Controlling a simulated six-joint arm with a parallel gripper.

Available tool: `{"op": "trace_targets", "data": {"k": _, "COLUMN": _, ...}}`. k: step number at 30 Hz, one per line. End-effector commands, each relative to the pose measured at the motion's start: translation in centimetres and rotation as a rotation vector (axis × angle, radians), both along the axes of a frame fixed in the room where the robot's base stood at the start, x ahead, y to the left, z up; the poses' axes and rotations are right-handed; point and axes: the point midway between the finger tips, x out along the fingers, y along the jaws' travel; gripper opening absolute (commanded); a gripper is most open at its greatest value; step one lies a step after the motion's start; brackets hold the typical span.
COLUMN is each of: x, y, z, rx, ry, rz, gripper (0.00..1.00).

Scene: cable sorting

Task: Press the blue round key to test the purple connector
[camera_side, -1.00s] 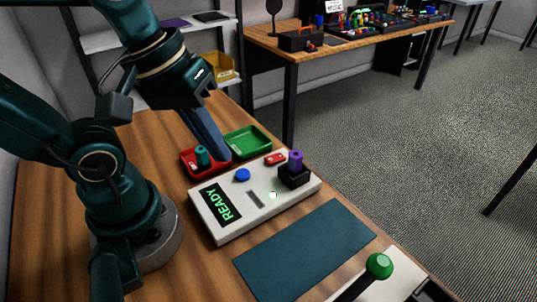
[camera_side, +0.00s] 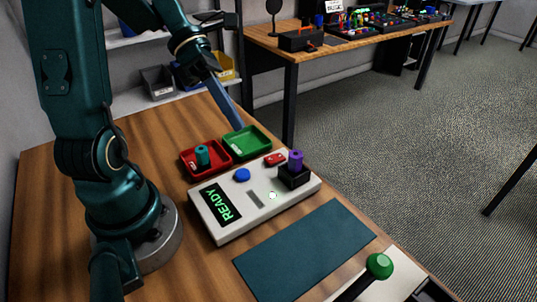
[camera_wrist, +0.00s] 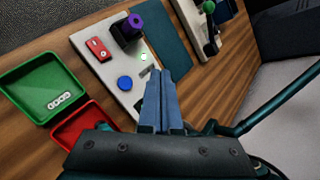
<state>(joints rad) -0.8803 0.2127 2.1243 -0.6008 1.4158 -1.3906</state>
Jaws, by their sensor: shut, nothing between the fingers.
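The white tester box (camera_side: 222,232) lies on the wooden table, its dark screen (camera_side: 220,203) reading READY in green. The blue round key (camera_side: 242,175) is on its top and also shows in the wrist view (camera_wrist: 125,83). The purple connector (camera_side: 296,160) stands upright in the black socket (camera_side: 293,178) on the box; the wrist view shows it too (camera_wrist: 136,22). A small light (camera_side: 273,195) on the box glows pale green. My gripper (camera_wrist: 163,72) is shut and empty. In the side view its fingers (camera_side: 237,126) are above the green tray, apart from the key.
A green tray (camera_side: 262,150) and a red tray (camera_side: 186,171) holding a teal connector (camera_side: 202,156) sit behind the box. A red switch (camera_side: 274,160) is on the box near the socket. A dark teal mat (camera_side: 305,250) lies in front, by a green-topped lever (camera_side: 379,266).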

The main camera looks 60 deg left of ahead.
Motion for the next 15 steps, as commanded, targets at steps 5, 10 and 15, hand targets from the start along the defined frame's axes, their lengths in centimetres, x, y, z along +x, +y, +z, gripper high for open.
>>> {"op": "trace_targets", "data": {"k": 5, "x": -0.03, "y": 0.13, "z": -0.01, "rx": 0.002, "ry": -0.001, "rz": 0.004, "gripper": 0.0}}
{"op": "trace_targets", "data": {"k": 10, "x": -0.04, "y": 0.11, "z": -0.03, "rx": 0.002, "ry": -0.001, "rz": 0.003, "gripper": 0.0}}
{"op": "trace_targets", "data": {"k": 15, "x": -0.03, "y": 0.08, "z": -0.75, "rx": 0.0, "ry": 0.0, "rz": 0.002, "gripper": 0.0}}
